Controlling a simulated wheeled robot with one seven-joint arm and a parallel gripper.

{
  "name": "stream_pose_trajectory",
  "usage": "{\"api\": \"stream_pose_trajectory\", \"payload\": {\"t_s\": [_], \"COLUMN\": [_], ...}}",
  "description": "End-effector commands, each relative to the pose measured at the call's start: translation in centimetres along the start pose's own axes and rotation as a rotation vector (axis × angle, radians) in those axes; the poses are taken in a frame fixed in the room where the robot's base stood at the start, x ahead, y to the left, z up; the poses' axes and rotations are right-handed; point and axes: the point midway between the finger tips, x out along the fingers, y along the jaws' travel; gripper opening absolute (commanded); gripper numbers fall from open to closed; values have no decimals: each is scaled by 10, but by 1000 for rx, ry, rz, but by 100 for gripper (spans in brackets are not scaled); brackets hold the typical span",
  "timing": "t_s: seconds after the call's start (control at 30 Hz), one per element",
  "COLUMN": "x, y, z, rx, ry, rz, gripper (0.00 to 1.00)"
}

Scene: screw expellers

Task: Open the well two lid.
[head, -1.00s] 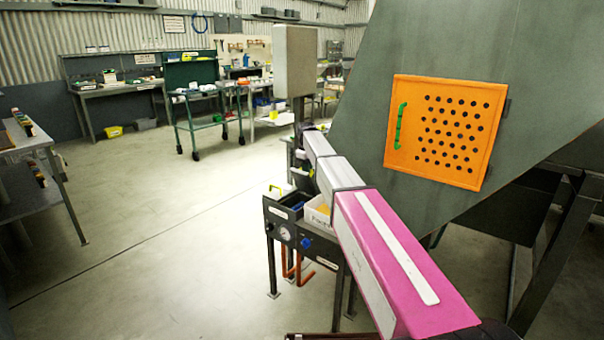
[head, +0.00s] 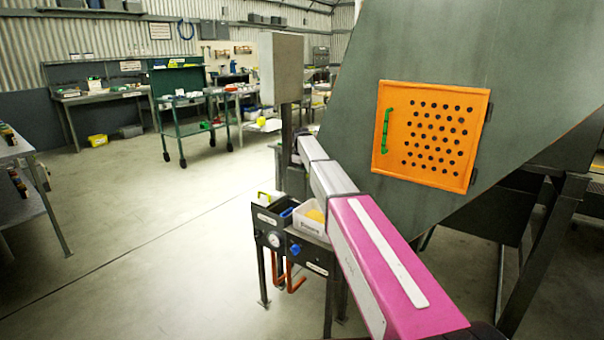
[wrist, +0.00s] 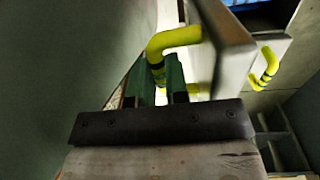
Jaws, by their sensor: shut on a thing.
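In the wrist view my gripper (wrist: 163,80) has its two green fingers shut on a yellow handle (wrist: 178,40) with dark bands. The handle is fixed to a flat grey lid (wrist: 226,45), seen nearly edge-on and tilted steeply. To its right, a second yellow handle (wrist: 268,62) sits on another pale panel, apart from my fingers. No number shows on either, so I cannot read which is well two. In the head view my arm reaches away from me, and my gripper and the held lid are not visible.
A dark green machine wall (head: 480,50) with an orange perforated door (head: 432,135) rises close right of my arm. A small dark stand (head: 290,245) with a white bin (head: 311,222) stands close left. The floor (head: 150,250) farther left is clear.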

Motion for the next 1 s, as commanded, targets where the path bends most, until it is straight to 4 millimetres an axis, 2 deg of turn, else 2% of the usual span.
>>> {"api": "stream_pose_trajectory", "payload": {"t_s": [0.2,0.23,0.3,0.67,0.77,1.0], "x": [-2,-2,-2,-6,-18,-63], "y": [2,2,2,1,1,1], "z": [0,0,0,0,0,0], "rx": [-5,-5,-4,-1,-1,-1], "ry": [3,3,2,2,2,3], "rz": [5,5,4,2,2,3], "gripper": [0,24,40,40,40,40]}}
